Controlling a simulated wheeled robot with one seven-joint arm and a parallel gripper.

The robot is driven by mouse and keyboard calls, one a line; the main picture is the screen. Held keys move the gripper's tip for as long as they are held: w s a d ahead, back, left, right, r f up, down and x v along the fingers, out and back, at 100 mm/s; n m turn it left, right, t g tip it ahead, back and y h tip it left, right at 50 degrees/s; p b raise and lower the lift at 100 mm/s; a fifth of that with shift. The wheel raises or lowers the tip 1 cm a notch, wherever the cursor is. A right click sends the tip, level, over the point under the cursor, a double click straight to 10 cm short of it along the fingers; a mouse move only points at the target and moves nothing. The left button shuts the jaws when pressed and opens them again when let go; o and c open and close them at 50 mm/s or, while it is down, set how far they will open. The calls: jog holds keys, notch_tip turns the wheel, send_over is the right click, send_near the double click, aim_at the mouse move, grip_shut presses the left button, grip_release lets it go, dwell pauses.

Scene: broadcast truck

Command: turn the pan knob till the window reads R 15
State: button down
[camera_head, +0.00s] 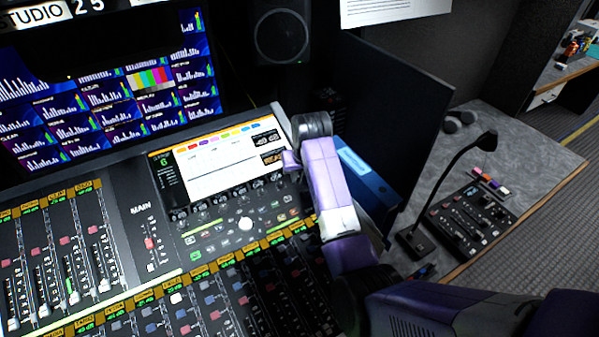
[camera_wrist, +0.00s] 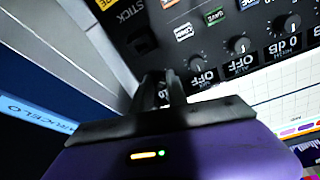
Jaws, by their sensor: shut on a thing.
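My gripper (camera_head: 291,166) reaches down to the right side of the mixing console's screen panel. In the wrist view its two dark fingers (camera_wrist: 165,88) are close together, shut on what I take to be the pan knob at the end of the row. The fingers hide nearly all of that knob, so its pointer cannot be seen. A small dark window (camera_head: 273,157) with orange characters sits just left of my gripper in the head view. It seems to start with R, but its number is too small and partly covered to read.
Other knobs (camera_wrist: 241,45) stand close beside my fingers, with windows reading OFF and 0 dB. A blue binder (camera_head: 362,176) stands right of my gripper, near a dark panel (camera_head: 395,110). A gooseneck microphone (camera_head: 450,180) stands further right.

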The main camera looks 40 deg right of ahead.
jog(key=shift+r+m+p, duration=0.1)
jog(key=shift+m+p, duration=0.7)
jog(key=shift+m, duration=0.9)
jog(key=c, duration=1.3)
grip_release()
jog(key=shift+b+v, duration=0.5)
jog(key=shift+v, duration=3.35)
jog(key=shift+w+d+r, duration=0.1)
